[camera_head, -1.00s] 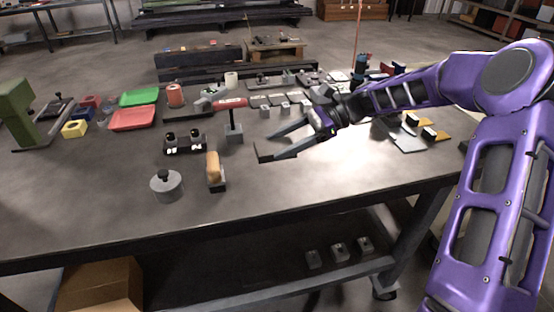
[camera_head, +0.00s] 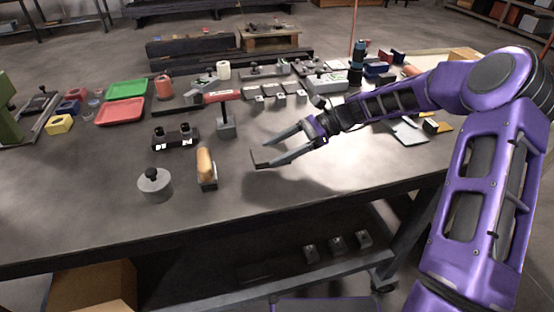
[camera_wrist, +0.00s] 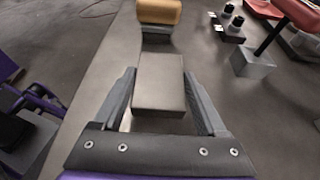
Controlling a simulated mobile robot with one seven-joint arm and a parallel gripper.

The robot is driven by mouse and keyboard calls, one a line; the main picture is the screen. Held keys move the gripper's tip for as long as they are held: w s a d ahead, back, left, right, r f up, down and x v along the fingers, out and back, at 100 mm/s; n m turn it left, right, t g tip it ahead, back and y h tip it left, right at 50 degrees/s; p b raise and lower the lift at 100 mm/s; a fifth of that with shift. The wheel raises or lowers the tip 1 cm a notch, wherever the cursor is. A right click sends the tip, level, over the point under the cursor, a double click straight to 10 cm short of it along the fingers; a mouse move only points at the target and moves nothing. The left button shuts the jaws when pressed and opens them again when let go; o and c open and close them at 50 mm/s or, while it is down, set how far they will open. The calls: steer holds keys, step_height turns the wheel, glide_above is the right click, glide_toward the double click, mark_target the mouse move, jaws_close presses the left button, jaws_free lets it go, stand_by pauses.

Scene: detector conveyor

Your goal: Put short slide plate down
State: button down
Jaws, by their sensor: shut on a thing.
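The short slide plate (camera_wrist: 160,82) is a small dark grey rectangular block. It sits between the two fingers of my gripper (camera_wrist: 160,100) in the wrist view, and the fingers are shut on its sides. In the head view my gripper (camera_head: 280,155) is over the front middle of the table, with the plate (camera_head: 264,158) at its fingertips. The plate appears held just above or at the tabletop; I cannot tell whether it touches.
A wooden-handled tool (camera_head: 205,165) and a round grey weight (camera_head: 154,184) stand to the left. A red-topped post (camera_head: 226,122) and a dark block with two knobs (camera_head: 175,137) are behind. The bare tabletop (camera_head: 345,155) right of my gripper is free.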

step_height(320, 180, down, 3)
steer(key=shift+r, duration=0.1)
jaws_free()
steer(key=v, duration=1.2)
